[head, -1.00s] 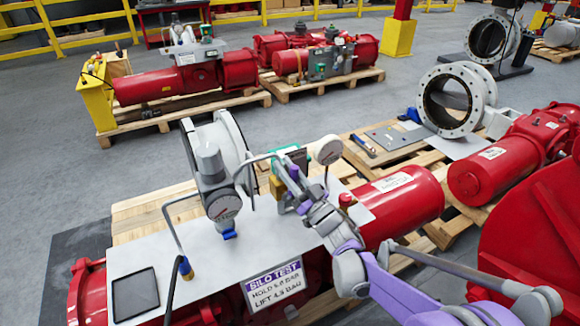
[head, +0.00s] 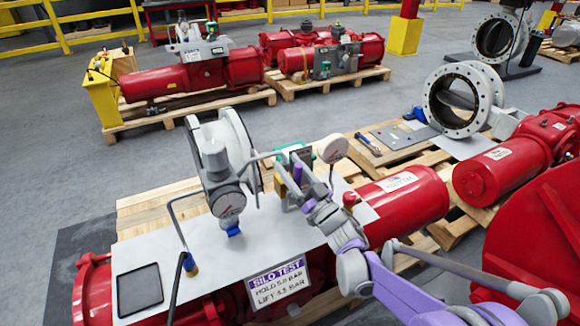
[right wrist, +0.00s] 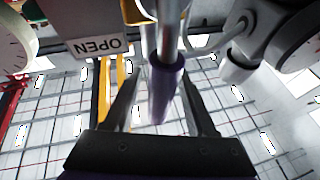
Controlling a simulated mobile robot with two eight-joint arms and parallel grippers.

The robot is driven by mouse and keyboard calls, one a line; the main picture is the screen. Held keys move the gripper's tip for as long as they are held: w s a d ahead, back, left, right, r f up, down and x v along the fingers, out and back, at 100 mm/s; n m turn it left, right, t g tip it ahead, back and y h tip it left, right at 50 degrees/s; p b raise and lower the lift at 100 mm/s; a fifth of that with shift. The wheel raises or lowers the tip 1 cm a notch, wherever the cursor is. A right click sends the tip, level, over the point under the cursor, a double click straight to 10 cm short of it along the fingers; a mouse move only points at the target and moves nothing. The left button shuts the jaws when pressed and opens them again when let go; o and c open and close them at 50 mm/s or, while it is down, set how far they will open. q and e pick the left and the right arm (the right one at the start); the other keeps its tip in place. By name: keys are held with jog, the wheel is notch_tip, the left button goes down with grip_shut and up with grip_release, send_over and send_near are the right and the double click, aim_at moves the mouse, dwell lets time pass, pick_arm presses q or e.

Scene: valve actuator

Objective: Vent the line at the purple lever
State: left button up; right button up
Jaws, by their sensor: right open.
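The purple lever (right wrist: 166,88) shows in the right wrist view as a purple sleeve on a metal rod, between the two fingers of my right gripper (right wrist: 160,84). The fingers are apart, with a gap on both sides of the sleeve. An upside-down OPEN plate (right wrist: 97,46) is beside the lever in the right wrist view. My left gripper is not in view.
A grey-capped gauge (head: 228,200) stands left of the gripper, and a smaller gauge (head: 332,149) is close on its right. A silo test sign (head: 277,284) and a dark tablet (head: 138,290) are on the front plate. A red cylinder (head: 405,198) lies right of the fittings.

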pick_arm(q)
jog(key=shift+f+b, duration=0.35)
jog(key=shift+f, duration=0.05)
pick_arm(e)
jog(key=v, duration=1)
jog(key=shift+s+f, duration=0.2)
jog(key=shift+s, duration=0.05)
jog(key=shift+d, duration=0.2)
jog(key=s+d+f+m+g+h, duration=0.4)
jog(key=d+m+h, duration=0.5)
jog(key=h, duration=0.5)
jog(key=s+a+f+n+g, duration=0.1)
jog(key=s+f+g, duration=0.5)
jog(key=s, duration=0.6)
jog(key=s+a+f+n+g, duration=0.1)
jog(key=s+f+n+g, duration=0.15)
jog(key=s+f, duration=0.75)
pick_arm(q)
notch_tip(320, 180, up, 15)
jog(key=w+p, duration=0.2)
jog(key=p, duration=1.1)
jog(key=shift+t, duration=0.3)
pick_arm(e)
notch_tip(320, 180, up, 18)
jog(key=shift+m+y, duration=0.4)
jog(key=shift+m, duration=0.05)
